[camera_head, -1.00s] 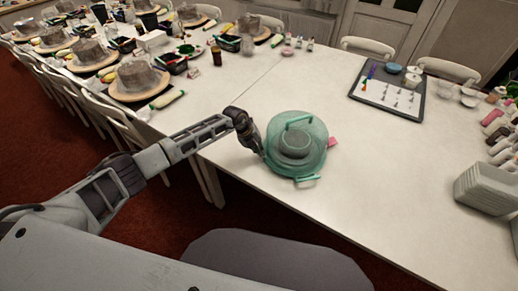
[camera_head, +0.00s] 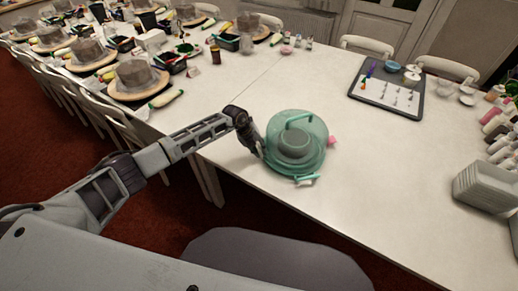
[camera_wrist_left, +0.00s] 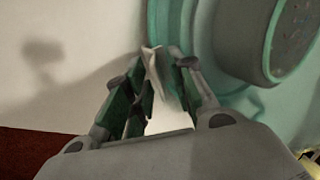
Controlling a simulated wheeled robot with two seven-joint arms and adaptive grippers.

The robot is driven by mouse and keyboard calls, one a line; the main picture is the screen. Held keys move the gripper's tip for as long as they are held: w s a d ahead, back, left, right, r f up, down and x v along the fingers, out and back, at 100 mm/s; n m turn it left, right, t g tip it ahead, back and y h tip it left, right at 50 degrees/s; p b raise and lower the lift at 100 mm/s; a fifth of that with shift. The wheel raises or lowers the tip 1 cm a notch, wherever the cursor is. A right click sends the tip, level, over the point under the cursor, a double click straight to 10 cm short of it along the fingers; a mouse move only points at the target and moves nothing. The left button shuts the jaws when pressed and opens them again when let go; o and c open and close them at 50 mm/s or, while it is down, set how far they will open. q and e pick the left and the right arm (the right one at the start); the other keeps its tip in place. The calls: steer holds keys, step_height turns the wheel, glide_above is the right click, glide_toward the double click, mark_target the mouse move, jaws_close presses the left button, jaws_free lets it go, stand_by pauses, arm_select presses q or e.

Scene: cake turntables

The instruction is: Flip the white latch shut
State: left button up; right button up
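A translucent green round cake carrier (camera_head: 312,160) with a handle on top stands near the front edge of the white table. It also fills the right side of the left wrist view (camera_wrist_left: 225,95). My left gripper (camera_head: 261,153) is at the carrier's left side, low by its rim. In the left wrist view, my left gripper's fingertips (camera_wrist_left: 157,62) are a little apart. A small whitish piece, apparently the white latch (camera_wrist_left: 153,62), shows between or just beyond them; I cannot tell whether they touch it. In the head view the gripper hides this spot. My right gripper is not in view.
A pink item (camera_head: 332,141) lies right of the carrier. A dark tray (camera_head: 416,108) with small pieces lies at the back right. Grey stacked containers (camera_head: 487,187) stand at the right edge.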

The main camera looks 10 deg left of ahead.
arm_select(q)
steer(key=v, duration=0.8)
stand_by(0.4)
stand_by(0.6)
